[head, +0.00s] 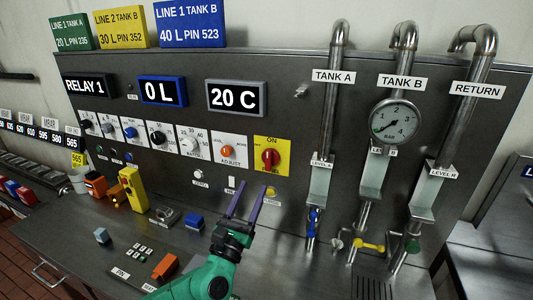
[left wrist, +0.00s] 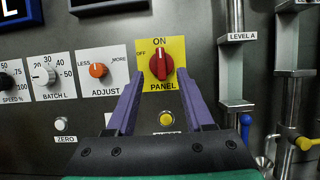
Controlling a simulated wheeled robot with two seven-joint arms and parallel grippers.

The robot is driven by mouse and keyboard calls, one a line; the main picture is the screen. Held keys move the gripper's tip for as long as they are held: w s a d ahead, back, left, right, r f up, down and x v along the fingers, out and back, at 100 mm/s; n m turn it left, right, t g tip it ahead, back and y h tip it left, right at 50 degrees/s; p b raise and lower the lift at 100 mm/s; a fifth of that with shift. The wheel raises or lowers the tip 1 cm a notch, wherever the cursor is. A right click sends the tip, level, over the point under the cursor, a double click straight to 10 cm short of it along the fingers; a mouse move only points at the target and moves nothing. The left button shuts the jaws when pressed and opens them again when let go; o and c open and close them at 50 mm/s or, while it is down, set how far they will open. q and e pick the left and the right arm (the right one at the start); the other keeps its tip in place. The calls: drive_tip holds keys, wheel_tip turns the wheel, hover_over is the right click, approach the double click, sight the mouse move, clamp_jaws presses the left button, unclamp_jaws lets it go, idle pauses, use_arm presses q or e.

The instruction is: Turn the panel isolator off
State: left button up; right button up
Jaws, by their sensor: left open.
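The panel isolator (head: 270,159) is a red rotary knob on a yellow plate marked ON at the top and PANEL below. It also shows in the left wrist view (left wrist: 161,65), where OFF is printed at its upper left and its grip stands upright, toward ON. My left gripper (head: 252,186) is green and black with two purple fingers, open and empty, below the knob in the head view. In the left wrist view its fingertips (left wrist: 160,76) appear to either side of the knob's lower part; contact cannot be told. My right gripper is not in view.
The orange ADJUST knob (head: 227,151) is left of the isolator. A yellow button (head: 270,191) lies below it. The TANK A pipe (head: 333,100) and its blue valve handle (head: 313,221) stand to the right. A yellow device (head: 133,188) and small blocks occupy the bench.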

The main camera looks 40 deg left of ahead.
use_arm(q)
drive_tip(key=p, duration=0.2)
approach(268, 157)
wheel_tip(268, 157, up, 3)
drive_tip(key=w, duration=0.2)
drive_tip(key=w+a, duration=0.1)
drive_tip(key=w+a+p, duration=0.1)
drive_tip(key=w, duration=0.3)
drive_tip(key=shift+w+a+r+p, duration=0.2)
drive_tip(key=shift+w+a+p, duration=0.1)
drive_tip(key=shift+a, duration=0.1)
drive_tip(key=shift+s, duration=0.2)
drive_tip(key=shift+c, duration=0.3)
drive_tip(key=shift+w, duration=0.1)
clamp_jaws()
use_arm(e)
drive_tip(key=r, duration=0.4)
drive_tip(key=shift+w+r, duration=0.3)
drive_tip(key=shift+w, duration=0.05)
